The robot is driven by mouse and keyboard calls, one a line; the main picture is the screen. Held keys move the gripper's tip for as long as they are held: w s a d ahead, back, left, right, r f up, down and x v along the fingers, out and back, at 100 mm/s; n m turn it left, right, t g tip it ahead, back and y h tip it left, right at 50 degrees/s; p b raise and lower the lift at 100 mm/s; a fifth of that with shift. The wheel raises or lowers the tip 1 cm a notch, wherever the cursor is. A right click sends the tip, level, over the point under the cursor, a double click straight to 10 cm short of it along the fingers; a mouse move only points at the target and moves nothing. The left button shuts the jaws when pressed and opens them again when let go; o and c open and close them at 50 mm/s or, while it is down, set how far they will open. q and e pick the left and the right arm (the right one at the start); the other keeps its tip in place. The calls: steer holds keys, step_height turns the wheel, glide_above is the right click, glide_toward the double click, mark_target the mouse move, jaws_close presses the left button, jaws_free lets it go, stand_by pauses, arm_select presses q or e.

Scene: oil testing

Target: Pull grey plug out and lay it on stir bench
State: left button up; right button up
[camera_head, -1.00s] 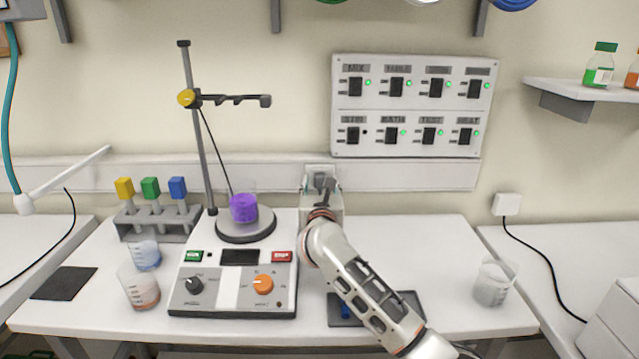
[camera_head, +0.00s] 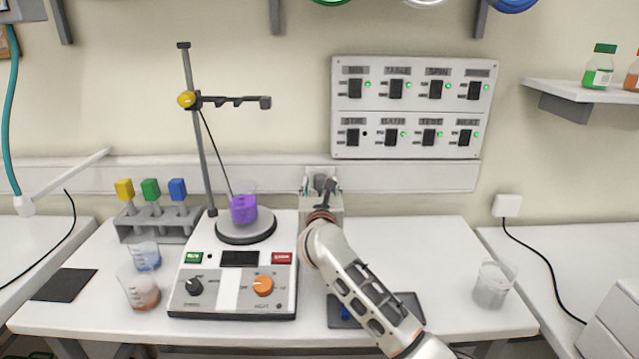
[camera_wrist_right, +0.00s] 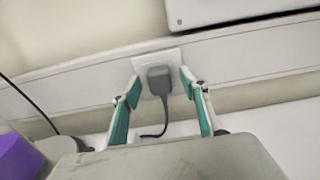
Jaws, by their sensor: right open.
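The grey plug (camera_wrist_right: 160,82) sits in a white wall socket (camera_wrist_right: 155,64) in the right wrist view, its dark cord hanging down. My right gripper (camera_wrist_right: 158,88) is open, with its two teal-lined fingers on either side of the plug; a gap shows at each side. In the head view my right gripper (camera_head: 321,182) is at the wall rail and mostly hides the plug and socket. The stir bench is the white lab table (camera_head: 430,255) under the stirring device (camera_head: 232,285). My left gripper is not in view.
A stand (camera_head: 198,130) with a beaker of purple liquid (camera_head: 243,208) is left of my right arm. A dark tray (camera_head: 410,302) lies partly under the arm. A glass beaker (camera_head: 491,285) stands at right. The table between is clear.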

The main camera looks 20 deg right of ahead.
jaws_close()
steer(key=p+v, duration=0.2)
steer(key=v, duration=0.4)
steer(key=shift+p, duration=0.4)
stand_by(0.9)
stand_by(0.4)
